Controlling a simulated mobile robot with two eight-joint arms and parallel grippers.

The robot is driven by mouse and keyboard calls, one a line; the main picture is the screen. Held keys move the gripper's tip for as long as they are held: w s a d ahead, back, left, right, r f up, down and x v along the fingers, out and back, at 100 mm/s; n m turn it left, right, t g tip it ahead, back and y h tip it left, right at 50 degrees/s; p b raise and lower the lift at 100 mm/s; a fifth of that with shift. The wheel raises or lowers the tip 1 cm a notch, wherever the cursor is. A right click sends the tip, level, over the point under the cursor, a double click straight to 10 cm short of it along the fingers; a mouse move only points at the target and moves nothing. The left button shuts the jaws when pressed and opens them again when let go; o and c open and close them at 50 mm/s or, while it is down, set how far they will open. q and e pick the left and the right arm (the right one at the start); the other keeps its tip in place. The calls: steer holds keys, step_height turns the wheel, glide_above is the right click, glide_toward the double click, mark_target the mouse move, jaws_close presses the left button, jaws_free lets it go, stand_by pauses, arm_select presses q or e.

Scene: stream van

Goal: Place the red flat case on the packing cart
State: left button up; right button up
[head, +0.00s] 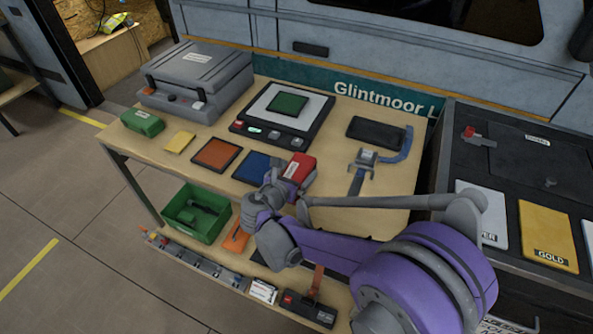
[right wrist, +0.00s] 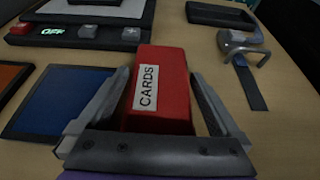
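The red case (head: 299,168), labelled CARDS, lies on the wooden workbench beside the blue square. It also shows in the right wrist view (right wrist: 160,85). My right gripper (head: 290,180) is at the case, its fingers on either side of it. In the right wrist view my right gripper (right wrist: 160,78) is open around the case, with a narrow gap showing on the right. My left gripper is not in view. A dark-topped unit (head: 510,165) stands right of the bench; I cannot tell whether it is the packing cart.
The blue square (head: 254,167), orange square (head: 216,154), scale (head: 285,115) and a clamp-like tool (head: 365,160) lie around the case. A grey box (head: 200,75) and green case (head: 142,123) are farther left. A green bin (head: 195,212) is on the lower shelf. Floor is clear at left.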

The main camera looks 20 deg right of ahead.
steer(key=shift+a+r, duration=0.1)
steer(key=shift+r, duration=0.15)
steer(key=p+v, duration=0.1)
steer(key=v, duration=1)
steer(key=shift+s+a+p, duration=0.1)
steer(key=shift+p, duration=0.2)
steer(key=shift+s, duration=0.3)
steer(key=s+d+f+m+g+y, duration=0.4)
steer(key=s+d+m, duration=0.1)
steer(key=s+m, duration=0.45)
steer(key=s+a+f+m+y, duration=0.1)
steer(key=s+a+m+y, duration=0.1)
steer(key=s+m, duration=0.3)
steer(key=s+a+f+m+y, duration=0.2)
steer(key=s+m+y, duration=0.2)
steer(key=m, duration=0.7)
steer(key=shift+s, duration=0.7)
